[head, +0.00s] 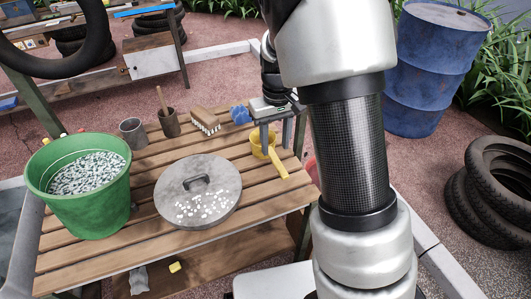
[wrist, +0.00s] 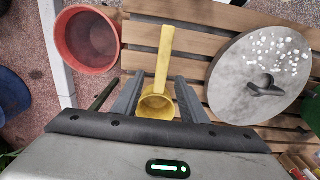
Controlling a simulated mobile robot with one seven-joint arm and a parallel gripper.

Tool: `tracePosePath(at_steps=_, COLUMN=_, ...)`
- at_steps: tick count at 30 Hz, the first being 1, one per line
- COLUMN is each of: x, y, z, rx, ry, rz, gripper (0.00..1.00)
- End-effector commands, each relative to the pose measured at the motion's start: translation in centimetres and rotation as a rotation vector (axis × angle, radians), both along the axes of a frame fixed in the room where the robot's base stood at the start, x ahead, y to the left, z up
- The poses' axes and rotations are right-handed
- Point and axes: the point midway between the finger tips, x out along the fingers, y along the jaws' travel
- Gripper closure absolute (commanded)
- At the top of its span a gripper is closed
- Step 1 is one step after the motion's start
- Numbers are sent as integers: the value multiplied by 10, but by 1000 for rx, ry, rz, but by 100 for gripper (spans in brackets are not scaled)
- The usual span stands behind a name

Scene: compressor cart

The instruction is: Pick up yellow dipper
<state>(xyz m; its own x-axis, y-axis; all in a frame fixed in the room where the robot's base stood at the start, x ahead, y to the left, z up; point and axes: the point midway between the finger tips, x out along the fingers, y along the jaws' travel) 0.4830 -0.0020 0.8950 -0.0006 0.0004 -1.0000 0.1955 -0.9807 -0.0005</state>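The yellow dipper (head: 266,146) sits on the right part of the slatted wooden table (head: 110,254), its handle pointing toward the table's right front edge. My gripper (head: 277,134) is above the dipper's cup, fingers pointing down. In the wrist view the dipper (wrist: 163,62) lies between the two spread fingers of my gripper (wrist: 157,92), with its cup nearer the palm side of the picture and its handle reaching away. Gaps show between the fingers and the cup, so the gripper is open. Whether the fingertips reach down to cup height is hard to tell.
A round grey lid (head: 199,190) with white pebbles lies left of the dipper. A green bucket (head: 83,198) of pebbles, a brush (head: 205,120), a brown cup (head: 169,122) and a grey cup (head: 133,132) stand on the table. A red bucket (wrist: 86,42) is beside the table.

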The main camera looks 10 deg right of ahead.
Motion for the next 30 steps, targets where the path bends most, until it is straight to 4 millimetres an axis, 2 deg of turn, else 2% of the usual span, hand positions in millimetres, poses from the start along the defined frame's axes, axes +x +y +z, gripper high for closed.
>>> tracePosePath(at_steps=2, x=0, y=0, z=-10, rx=-1, ry=2, rz=1, gripper=61)
tracePosePath(at_steps=8, x=0, y=0, z=-19, rx=0, ry=0, rz=1, gripper=61)
tracePosePath(at_steps=18, x=-1, y=2, z=-64, rx=-1, ry=1, rz=0, gripper=61)
tracePosePath(at_steps=25, x=-1, y=2, z=-65, rx=0, ry=0, rz=0, gripper=61)
tracePosePath(at_steps=26, x=-1, y=2, z=-65, rx=0, ry=0, rz=0, gripper=64)
tracePosePath(at_steps=30, x=-1, y=2, z=-65, rx=0, ry=0, rz=0, gripper=88)
